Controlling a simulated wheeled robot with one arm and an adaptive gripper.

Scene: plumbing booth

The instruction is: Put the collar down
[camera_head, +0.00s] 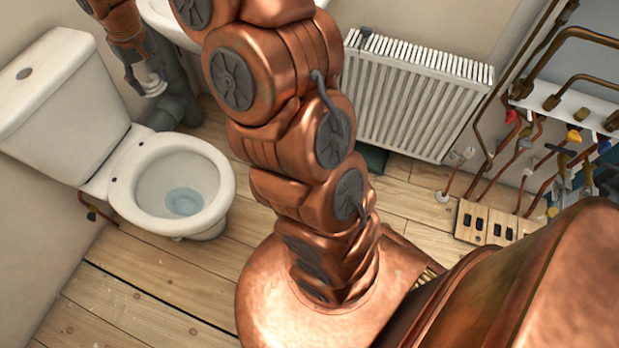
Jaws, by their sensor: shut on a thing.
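My gripper (141,70) is at the upper left, between the toilet cistern and the sink, pointing down. It is shut on a small pale ring-like piece, which looks like the collar (153,88). The piece shows at the fingertips, in front of a grey waste pipe (181,100). It is small in this view, and I cannot tell whether it touches the pipe or is apart from it.
A white toilet (62,95) stands at the left, its bowl open. A sink (165,22) is partly hidden behind my arm. A radiator (415,95) and copper pipes with valves (560,130) are at the right. Bare floorboards (150,280) lie in front.

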